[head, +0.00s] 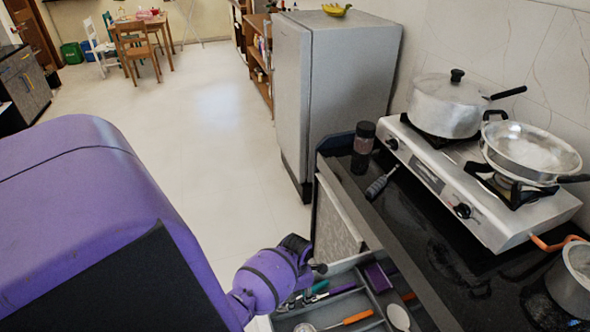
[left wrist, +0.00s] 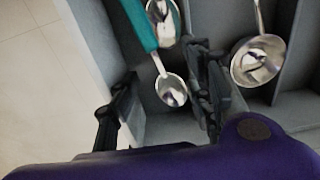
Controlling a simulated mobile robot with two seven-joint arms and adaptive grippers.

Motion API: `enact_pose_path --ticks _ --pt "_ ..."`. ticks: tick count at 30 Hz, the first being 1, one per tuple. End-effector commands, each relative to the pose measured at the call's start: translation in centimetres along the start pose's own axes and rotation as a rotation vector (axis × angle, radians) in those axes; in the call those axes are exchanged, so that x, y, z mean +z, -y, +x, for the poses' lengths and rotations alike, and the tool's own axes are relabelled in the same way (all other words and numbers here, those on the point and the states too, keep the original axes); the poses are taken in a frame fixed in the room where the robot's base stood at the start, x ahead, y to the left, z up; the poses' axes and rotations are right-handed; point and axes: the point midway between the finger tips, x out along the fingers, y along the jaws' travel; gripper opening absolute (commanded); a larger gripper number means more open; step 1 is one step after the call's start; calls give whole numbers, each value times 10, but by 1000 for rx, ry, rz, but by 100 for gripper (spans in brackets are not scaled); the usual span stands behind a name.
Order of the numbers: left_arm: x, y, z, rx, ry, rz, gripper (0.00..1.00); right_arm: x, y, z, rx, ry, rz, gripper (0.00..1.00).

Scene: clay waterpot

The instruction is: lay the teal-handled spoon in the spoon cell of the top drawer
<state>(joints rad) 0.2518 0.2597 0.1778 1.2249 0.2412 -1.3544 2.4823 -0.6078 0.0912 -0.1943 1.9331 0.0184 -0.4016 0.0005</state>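The teal-handled spoon (left wrist: 146,32) lies in the leftmost visible cell in the left wrist view, its small bowl toward me. Its teal handle (head: 320,286) shows small in the head view. Another metal spoon bowl (left wrist: 163,22) lies beside it. The open top drawer (head: 345,265) holds a grey divided tray. My left gripper (left wrist: 162,100) is over this cell, fingers apart, with the spoon's bowl showing between and beyond them. Nothing appears gripped. In the head view the left gripper (head: 308,257) is at the drawer's left side, partly hidden by its wrist. My right gripper is out of view.
A ladle (left wrist: 257,60) lies in the neighbouring cell. The tray also holds an orange-handled utensil (head: 356,317), a purple item (head: 378,277) and a white spoon (head: 398,317). The black counter (head: 440,250) with a stove (head: 470,190) is right of the drawer. Open floor lies left.

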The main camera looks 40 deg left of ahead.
Motion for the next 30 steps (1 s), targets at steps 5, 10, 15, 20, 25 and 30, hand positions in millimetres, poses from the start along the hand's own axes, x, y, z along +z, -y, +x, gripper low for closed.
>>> enact_pose_path --ticks 5,10,15,20,25,30 --pt "-1 -4 -1 8 0 -1 54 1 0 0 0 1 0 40" --pt "0 -5 -3 10 1 -2 54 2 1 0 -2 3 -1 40" --pt "1 -5 -20 11 4 -1 54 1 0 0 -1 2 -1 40" --pt "1 -3 -53 9 5 -1 54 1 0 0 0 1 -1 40" --pt "0 -1 -88 6 4 -1 54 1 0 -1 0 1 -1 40" --pt "0 -1 -111 4 1 -1 54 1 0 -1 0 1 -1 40"
